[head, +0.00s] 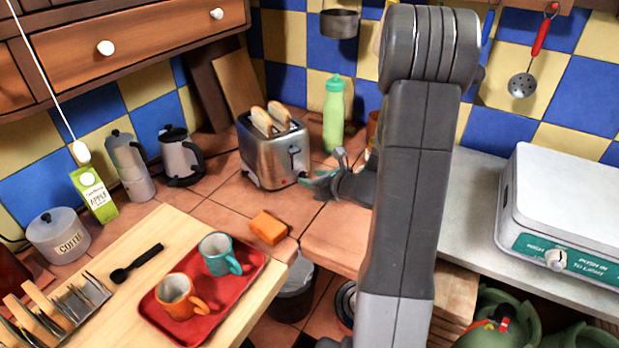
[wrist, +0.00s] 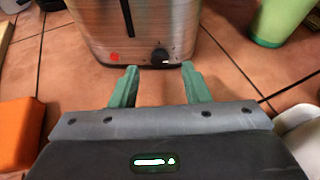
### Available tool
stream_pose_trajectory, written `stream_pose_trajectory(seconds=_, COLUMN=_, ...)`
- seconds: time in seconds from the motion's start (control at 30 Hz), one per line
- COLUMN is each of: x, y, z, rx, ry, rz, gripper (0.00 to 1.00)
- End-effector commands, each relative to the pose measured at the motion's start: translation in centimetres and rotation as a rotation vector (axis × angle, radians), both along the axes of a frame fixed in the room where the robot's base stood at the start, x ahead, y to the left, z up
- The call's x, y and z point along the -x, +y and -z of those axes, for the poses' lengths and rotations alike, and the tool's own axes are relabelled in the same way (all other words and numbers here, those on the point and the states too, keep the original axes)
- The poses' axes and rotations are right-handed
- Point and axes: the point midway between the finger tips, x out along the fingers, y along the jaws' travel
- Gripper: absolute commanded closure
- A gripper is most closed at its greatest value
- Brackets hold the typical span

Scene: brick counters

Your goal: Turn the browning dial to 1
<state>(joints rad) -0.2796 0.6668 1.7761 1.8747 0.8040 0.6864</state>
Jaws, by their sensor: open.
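The silver toaster (head: 262,166) stands on the tiled counter with two bread slices (head: 270,119) in its slots. Its lower front shows close up in the wrist view (wrist: 85,30), with the black browning dial (wrist: 160,55) and a red button (wrist: 115,57) to its left. A small pale mark shows at the dial's lower right; no numbers are readable. My gripper (wrist: 159,82) is open and empty, its teal fingers apart, just short of the dial, which lies between them in the picture. In the head view my gripper (head: 322,181) is beside the toaster's front right.
A green bottle (head: 334,116) stands behind and right of the toaster. An orange sponge (head: 268,228) lies on the counter in front. A red tray (head: 160,318) holds two mugs. A coffee maker (head: 181,158) stands left of the toaster.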

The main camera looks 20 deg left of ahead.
Motion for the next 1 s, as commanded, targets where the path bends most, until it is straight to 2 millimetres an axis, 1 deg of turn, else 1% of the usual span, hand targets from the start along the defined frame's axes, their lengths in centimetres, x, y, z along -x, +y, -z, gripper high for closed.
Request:
stream_pose_trajectory(seconds=0.03, x=0.4, y=-1.0, z=-0.5, rx=-0.001, ry=-0.001, rz=0.005, gripper=0.58)
stream_pose_trajectory(seconds=0.3, x=2.8, y=-6.1, z=-2.9, rx=0.0, ry=-0.003, rz=0.005, gripper=0.58)
stream_pose_trajectory(seconds=0.5, x=4.0, y=-8.6, z=-4.1, rx=0.001, ry=-0.001, rz=0.004, gripper=0.58)
stream_pose_trajectory(seconds=0.7, x=4.5, y=-9.4, z=-4.4, rx=0.0, ry=0.0, rz=0.001, gripper=0.58)
stream_pose_trajectory(seconds=1.0, x=4.5, y=-9.3, z=-4.5, rx=-0.001, ry=0.003, rz=-0.001, gripper=0.57)
